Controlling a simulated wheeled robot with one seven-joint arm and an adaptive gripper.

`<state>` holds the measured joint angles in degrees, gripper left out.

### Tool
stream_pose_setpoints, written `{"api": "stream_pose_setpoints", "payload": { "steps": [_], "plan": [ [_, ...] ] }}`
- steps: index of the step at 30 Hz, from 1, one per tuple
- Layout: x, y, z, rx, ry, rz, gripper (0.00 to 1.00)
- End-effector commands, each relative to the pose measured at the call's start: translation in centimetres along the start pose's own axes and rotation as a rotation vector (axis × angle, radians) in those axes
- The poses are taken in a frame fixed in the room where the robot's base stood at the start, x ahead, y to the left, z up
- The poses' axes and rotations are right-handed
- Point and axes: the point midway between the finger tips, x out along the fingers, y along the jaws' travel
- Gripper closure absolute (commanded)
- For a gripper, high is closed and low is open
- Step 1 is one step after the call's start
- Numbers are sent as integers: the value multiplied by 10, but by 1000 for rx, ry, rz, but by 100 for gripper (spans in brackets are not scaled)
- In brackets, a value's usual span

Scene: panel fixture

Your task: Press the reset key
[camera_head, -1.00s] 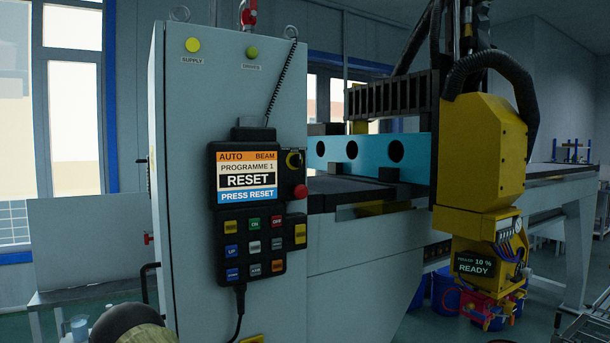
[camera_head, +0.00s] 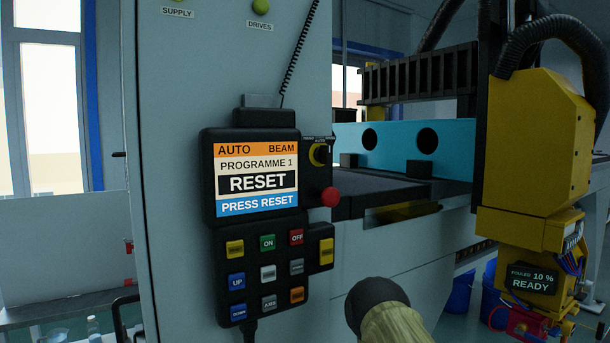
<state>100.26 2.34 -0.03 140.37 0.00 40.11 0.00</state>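The black control pendant (camera_head: 252,185) hangs on the grey cabinet. Its screen (camera_head: 256,180) reads AUTO BEAM, PROGRAMME 1, RESET, PRESS RESET. Below are a yellow key (camera_head: 235,248), green ON key (camera_head: 268,242), red OFF key (camera_head: 296,237), blue UP key (camera_head: 237,281), pale key (camera_head: 268,273), grey key (camera_head: 296,267), blue DOWN key (camera_head: 239,312), grey AXIS key (camera_head: 269,303) and orange key (camera_head: 297,295). No key legibly reads RESET. A dark rounded end with a khaki sleeve, seemingly part of my arm, shows at the bottom, right of the keys. No gripper fingers are visible.
A red mushroom button (camera_head: 330,197), a yellow rotary switch (camera_head: 318,154) and a larger yellow key (camera_head: 326,251) sit beside the pendant's right edge. A blue beam (camera_head: 395,148) lies behind.

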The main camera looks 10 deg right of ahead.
Motion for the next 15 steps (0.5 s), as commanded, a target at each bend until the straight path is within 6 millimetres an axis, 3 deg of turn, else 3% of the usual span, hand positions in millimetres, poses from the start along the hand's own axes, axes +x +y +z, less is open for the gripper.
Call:
{"api": "stream_pose_setpoints", "payload": {
  "steps": [10,15],
  "plan": [
    [0,-1,0,-2,0,-1,64],
    [0,0,0,-1,0,0,95]
  ]
}}
